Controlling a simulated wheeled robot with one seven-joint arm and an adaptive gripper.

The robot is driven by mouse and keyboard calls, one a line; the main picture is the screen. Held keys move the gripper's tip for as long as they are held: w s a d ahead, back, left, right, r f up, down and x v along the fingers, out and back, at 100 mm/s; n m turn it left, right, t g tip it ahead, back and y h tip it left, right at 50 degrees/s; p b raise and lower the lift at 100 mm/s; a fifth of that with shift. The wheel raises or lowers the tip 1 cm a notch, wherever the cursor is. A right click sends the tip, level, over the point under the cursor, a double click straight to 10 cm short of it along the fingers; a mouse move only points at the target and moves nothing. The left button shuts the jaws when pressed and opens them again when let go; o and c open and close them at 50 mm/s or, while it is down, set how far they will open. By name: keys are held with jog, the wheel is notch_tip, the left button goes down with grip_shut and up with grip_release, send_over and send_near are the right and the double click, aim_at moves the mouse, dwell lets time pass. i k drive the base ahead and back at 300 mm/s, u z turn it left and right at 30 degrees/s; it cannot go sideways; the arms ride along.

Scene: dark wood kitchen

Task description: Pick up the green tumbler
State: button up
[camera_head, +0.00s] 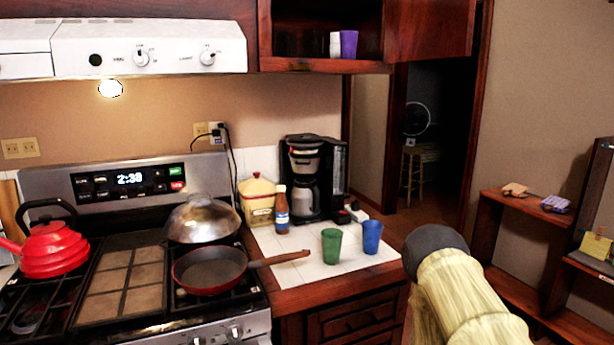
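The green tumbler (331,246) stands upright on the white tiled counter (300,264), near its front edge. A blue tumbler (372,237) stands close to its right, with a small gap between them. My arm reaches in from the lower right, with its dark rounded part right of the blue tumbler and apart from both tumblers. My gripper's fingers do not show in this view.
A pan (209,270) on the stove points its wooden handle toward the green tumbler. A brown bottle (282,210), a canister (257,200) and a coffee maker (313,180) stand behind. An open cupboard (325,66) hangs above. Shelves (530,215) stand at right.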

aim_at(332, 248)
jog(key=z, duration=0.3)
jog(key=k, duration=0.4)
jog(key=z, duration=1.05)
jog(key=k, duration=0.95)
jog(key=z, duration=0.9)
jog(key=i, duration=2.8)
jog(key=u, duration=1.3)
jog(key=i, duration=0.85)
jog(key=u, duration=1.35)
jog(key=i, duration=0.45)
jog(key=u, duration=0.3)
